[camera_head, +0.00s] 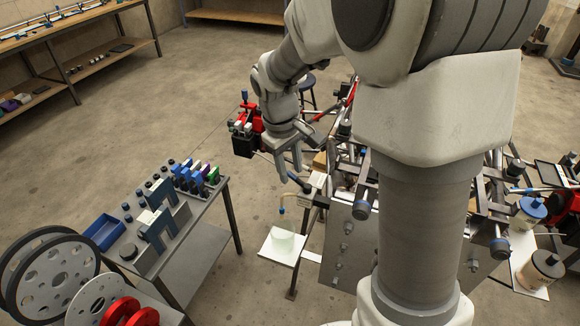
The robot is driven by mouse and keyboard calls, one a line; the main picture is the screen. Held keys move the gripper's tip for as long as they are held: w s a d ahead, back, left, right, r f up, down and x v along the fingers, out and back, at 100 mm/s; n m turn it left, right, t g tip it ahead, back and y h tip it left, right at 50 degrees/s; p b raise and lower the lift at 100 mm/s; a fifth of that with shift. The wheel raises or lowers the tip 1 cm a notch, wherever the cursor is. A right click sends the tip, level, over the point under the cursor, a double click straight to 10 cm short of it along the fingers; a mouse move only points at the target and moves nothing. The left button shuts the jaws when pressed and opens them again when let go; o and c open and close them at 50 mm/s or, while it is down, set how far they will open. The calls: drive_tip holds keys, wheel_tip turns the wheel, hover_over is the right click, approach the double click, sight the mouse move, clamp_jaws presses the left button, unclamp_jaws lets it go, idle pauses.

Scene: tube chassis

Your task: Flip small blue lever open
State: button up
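My gripper (290,174) hangs pointing down near the picture's middle, left of the tube chassis (352,172). Its two pale fingers look apart with nothing between them. I cannot single out the small blue lever for certain. A tiny blue-tipped part (282,211) sits at the end of a thin bent tan pipe, below my gripper and apart from it. My column and arm hide much of the chassis.
A grey cart (225,207) at left carries blue clamps, a blue bin (104,232) and small parts. Discs (52,276) stand at lower left. A red-black device (245,134) stands behind my gripper.

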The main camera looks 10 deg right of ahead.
clamp_jaws()
drive_tip(key=shift+s+a+n, duration=0.2)
drive_tip(key=shift+a+n, duration=0.05)
drive_tip(key=shift+n, duration=0.4)
drive_tip(key=shift+s+a+n, duration=0.15)
drive_tip(key=shift+a+n, duration=0.05)
drive_tip(key=shift+n, duration=0.45)
drive_tip(key=shift+o, duration=1.1)
unclamp_jaws()
wheel_tip(320, 180, up, 17)
drive_tip(key=s+a+p, duration=0.1)
drive_tip(key=a+p, duration=0.1)
drive_tip(key=shift+s+r, duration=0.15)
drive_tip(key=shift+s, duration=0.25)
